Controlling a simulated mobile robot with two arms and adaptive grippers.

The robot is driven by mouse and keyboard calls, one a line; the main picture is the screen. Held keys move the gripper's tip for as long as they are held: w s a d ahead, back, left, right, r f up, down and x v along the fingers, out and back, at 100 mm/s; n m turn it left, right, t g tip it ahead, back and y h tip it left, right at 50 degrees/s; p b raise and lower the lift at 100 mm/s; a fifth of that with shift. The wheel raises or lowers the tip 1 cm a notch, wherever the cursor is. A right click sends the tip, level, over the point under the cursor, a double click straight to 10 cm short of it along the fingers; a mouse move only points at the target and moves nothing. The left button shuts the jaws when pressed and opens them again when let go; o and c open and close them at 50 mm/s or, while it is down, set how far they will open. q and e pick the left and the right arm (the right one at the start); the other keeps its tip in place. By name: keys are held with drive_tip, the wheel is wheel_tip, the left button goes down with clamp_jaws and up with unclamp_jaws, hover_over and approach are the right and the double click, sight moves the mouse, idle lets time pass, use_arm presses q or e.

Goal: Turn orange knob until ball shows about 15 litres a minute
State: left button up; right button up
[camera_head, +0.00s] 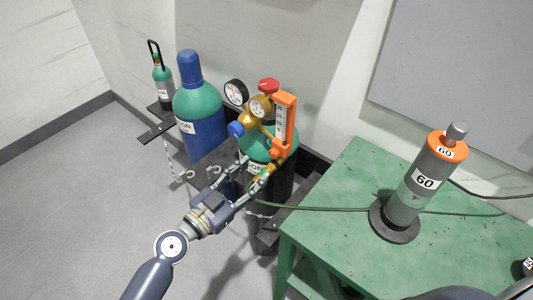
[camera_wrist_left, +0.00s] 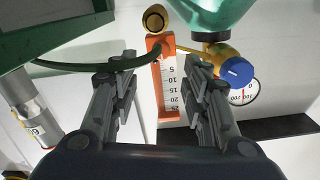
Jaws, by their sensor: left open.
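The flowmeter (camera_head: 284,118) is an upright orange body with a white scale, mounted at the regulator on a green-topped gas cylinder (camera_head: 257,145). In the left wrist view the flowmeter (camera_wrist_left: 170,82) appears inverted, with scale marks from 5 to 25. My left gripper (camera_head: 250,173) is open just below and in front of the flowmeter. In the left wrist view its fingers (camera_wrist_left: 160,72) appear on either side of the flowmeter, with nothing gripped. My right gripper is not in view.
The regulator has a blue knob (camera_head: 236,129), a red knob (camera_head: 269,85) and gauges (camera_head: 236,92). A blue cylinder (camera_head: 204,133) stands left. Floor at left is clear.

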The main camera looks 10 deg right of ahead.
sight(272, 155)
use_arm(q)
drive_tip(key=p+x, duration=0.1)
drive_tip(key=x, duration=0.5)
drive_tip(key=shift+w, duration=0.1)
drive_tip(key=shift+x, duration=0.8)
drive_tip(key=shift+f, duration=0.1)
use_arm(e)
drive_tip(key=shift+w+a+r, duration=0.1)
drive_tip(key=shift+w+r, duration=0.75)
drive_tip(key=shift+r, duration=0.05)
use_arm(q)
clamp_jaws()
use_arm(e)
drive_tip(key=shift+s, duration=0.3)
